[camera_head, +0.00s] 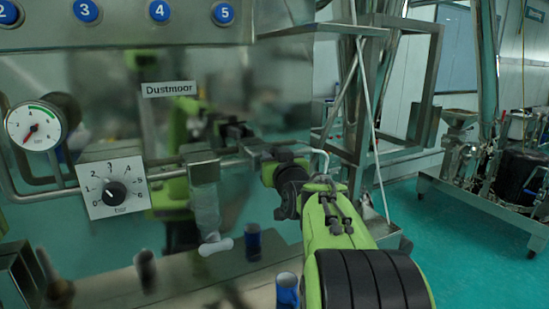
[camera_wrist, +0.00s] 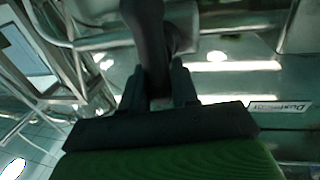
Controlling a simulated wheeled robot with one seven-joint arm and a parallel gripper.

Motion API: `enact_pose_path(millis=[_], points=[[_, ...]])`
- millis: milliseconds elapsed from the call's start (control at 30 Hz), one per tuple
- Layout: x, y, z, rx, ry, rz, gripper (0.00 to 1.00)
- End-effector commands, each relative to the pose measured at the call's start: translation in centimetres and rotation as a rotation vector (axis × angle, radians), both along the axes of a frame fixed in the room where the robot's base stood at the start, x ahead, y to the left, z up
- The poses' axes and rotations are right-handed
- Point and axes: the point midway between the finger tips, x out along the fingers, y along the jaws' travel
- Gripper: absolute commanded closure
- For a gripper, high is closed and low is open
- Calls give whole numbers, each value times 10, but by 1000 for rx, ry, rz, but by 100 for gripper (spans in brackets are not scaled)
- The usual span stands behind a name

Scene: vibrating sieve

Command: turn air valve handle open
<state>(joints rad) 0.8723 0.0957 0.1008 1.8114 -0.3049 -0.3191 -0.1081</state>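The air valve handle (camera_wrist: 153,50) is a dark lever in the wrist view. It comes down from the top edge and its lower end lies between my fingers. My gripper (camera_wrist: 158,82) has one black finger on each side of it, with no clear gap at either side, so it appears shut on the lever. In the head view my gripper (camera_head: 270,168) is at the right end of the metal pipe (camera_head: 165,174), by a dark valve part (camera_head: 284,153). My black wrist hides part of the contact there, and the exact handle angle is hard to read.
Left of my gripper are a regulator knob (camera_head: 115,193), a pressure gauge (camera_head: 37,126) with its needle low, and a clear filter bowl (camera_head: 206,210). A "Dustmoor" label (camera_head: 169,89) is on the reflective panel. A metal frame (camera_head: 345,130) stands close on the right. Open floor (camera_head: 460,240) lies beyond.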

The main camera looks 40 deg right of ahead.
Motion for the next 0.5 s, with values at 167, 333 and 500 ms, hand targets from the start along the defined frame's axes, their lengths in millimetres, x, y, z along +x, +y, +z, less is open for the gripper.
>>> enact_pose_path(millis=[167,333,500], points=[[0,0,0,0,1,0,100],[0,0,0,17,-4,1,100],[0,-2,0,74,-22,1,100]])
